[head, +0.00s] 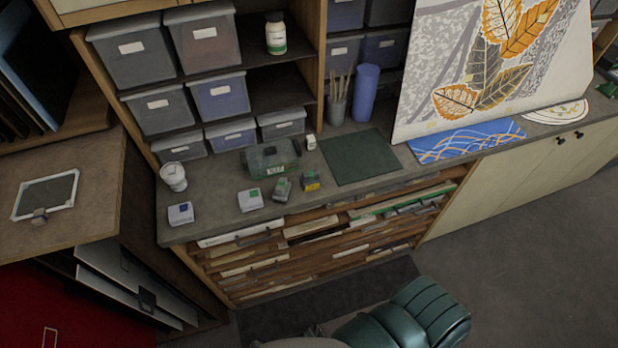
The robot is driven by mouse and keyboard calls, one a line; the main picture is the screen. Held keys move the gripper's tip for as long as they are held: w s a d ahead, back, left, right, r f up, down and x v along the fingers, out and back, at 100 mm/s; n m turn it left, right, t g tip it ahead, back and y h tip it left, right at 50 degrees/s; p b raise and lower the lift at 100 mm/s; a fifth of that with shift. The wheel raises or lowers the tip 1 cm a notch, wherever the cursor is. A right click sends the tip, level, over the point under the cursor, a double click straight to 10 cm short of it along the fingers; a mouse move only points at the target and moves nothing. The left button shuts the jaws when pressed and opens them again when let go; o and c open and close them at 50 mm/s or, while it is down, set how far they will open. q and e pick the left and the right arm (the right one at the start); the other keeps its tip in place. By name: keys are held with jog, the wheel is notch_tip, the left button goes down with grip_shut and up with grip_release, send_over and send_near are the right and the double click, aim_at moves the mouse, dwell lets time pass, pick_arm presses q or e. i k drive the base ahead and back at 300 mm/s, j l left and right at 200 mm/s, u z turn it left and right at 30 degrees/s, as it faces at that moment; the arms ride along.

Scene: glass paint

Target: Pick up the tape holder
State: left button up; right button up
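No thing in the head view is clearly recognisable as the tape holder. Several small items stand on the grey counter (215,208). A small grey-green item (282,189) and a dark item with a yellow mark (311,181) stand near its front edge; either might be a tape holder, but they are too small to tell. Behind them is a translucent green box-like item (268,160) with a pale label. Neither my left nor my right gripper is in view.
A dark green mat (360,157) lies right. A cup of brushes (337,103) stands behind. Drawers and shelves lie below the counter.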

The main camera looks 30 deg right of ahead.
aim_at(310, 180)
jog(key=u, duration=1.2)
jog(key=k+z, duration=0.15)
jog(key=z, duration=2)
